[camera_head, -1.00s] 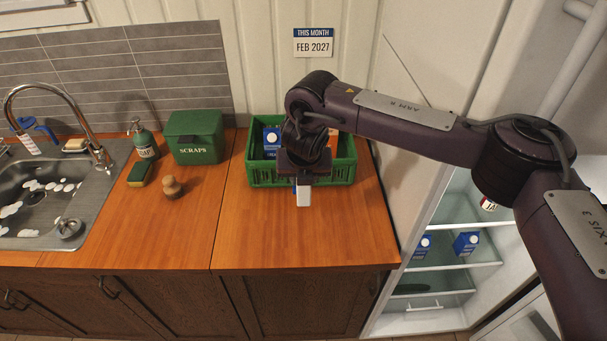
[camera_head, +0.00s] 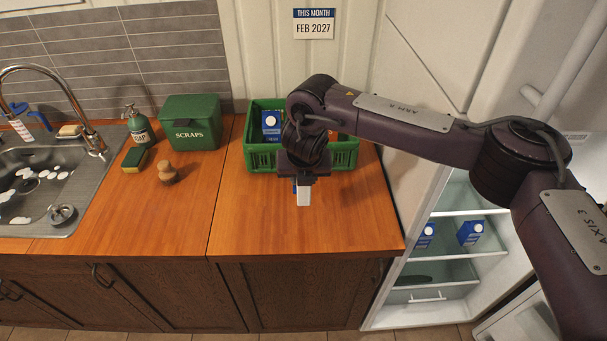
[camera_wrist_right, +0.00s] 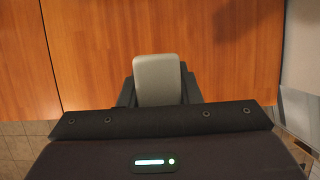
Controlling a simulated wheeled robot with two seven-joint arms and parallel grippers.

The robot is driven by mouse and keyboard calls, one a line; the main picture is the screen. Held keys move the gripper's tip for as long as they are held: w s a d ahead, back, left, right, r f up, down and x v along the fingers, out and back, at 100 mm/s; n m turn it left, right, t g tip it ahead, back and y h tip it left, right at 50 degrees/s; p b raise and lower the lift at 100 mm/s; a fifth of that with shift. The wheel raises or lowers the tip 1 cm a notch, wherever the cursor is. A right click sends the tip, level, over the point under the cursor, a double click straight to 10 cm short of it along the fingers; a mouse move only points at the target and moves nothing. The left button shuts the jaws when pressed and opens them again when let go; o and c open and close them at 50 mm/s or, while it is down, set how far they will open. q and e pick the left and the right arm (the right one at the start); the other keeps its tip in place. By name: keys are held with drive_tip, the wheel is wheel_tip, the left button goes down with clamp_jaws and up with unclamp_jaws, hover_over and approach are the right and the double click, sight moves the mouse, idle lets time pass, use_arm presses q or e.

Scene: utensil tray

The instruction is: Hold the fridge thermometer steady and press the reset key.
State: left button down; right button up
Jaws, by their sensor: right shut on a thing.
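My right gripper (camera_head: 303,180) comes in on the arm from the right and is shut on a small pale grey block with rounded corners. I take this block to be the fridge thermometer (camera_head: 304,195). It points down over the wooden counter, just in front of the green crate. It also shows in the right wrist view (camera_wrist_right: 157,82), between the dark fingers, with a plain face towards the camera. No display or reset key shows on the side I see. My left gripper is not in view.
The green crate (camera_head: 262,158) holds a blue carton (camera_head: 271,124). A green scraps bin (camera_head: 190,135), soap bottle (camera_head: 140,127), sponge (camera_head: 134,158) and wooden brush (camera_head: 167,173) stand left. The open fridge (camera_head: 455,255) with cartons is right. The front counter (camera_head: 290,232) is clear.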

drive_tip(key=shift+f+b, duration=3.05)
drive_tip(key=shift+f, duration=1.2)
drive_tip(key=shift+s+f+b, duration=0.1)
drive_tip(key=shift+f+b, duration=0.45)
drive_tip(key=shift+f, duration=0.05)
drive_tip(key=o, duration=1)
drive_tip(key=c, duration=1)
